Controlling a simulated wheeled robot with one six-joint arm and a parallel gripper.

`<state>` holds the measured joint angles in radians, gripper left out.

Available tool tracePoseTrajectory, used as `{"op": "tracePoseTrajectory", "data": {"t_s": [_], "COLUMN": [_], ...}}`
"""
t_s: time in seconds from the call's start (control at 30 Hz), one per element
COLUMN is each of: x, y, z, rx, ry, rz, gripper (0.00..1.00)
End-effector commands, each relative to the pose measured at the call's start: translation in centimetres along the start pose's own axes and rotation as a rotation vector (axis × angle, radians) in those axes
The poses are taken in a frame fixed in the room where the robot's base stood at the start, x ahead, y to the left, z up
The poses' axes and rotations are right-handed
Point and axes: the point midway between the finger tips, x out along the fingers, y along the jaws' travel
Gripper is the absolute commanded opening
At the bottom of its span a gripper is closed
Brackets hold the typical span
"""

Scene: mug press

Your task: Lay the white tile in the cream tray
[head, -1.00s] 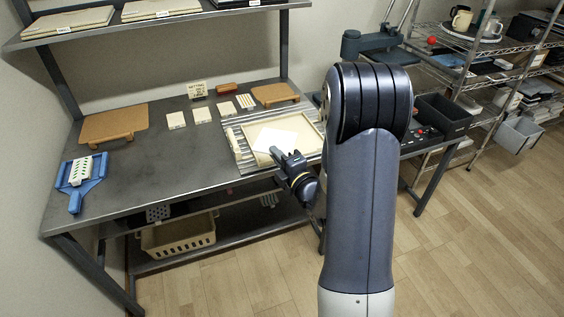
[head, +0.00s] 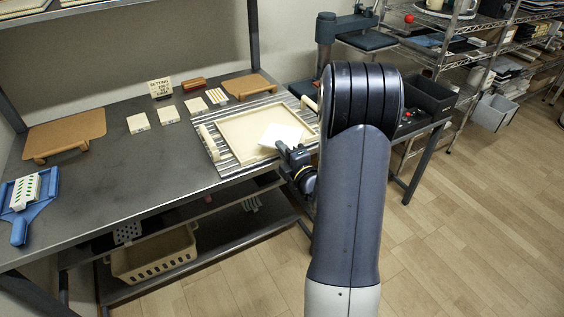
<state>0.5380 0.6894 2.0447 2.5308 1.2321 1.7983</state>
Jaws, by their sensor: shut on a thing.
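The white tile (head: 280,135) is in my gripper (head: 285,150), over the right front part of the cream tray. The gripper is shut on the tile's near edge. I cannot tell whether the tile touches the tray floor or hangs just above it. The cream tray (head: 233,126) is a shallow square with a raised rim. It lies on a ribbed metal rack on the bench. My arm hides part of the area right of the tray.
A blue holder (head: 28,206) is at the far left. The bench's left middle (head: 120,180) is clear.

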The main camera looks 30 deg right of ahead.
Motion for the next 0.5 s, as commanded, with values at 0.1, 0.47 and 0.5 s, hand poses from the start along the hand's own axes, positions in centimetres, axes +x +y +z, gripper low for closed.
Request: {"op": "tracePoseTrajectory", "data": {"t_s": [0.1,0.47,0.5], "x": [0.0,0.0,0.0], "y": [-1.3,-4.2,-4.2], "z": [0.0,0.0,0.0], "rx": [0.000,-0.001,-0.001], "ry": [0.000,0.000,0.000], "rz": [-0.002,0.001,0.001], "gripper": [0.00,0.00,0.00]}}
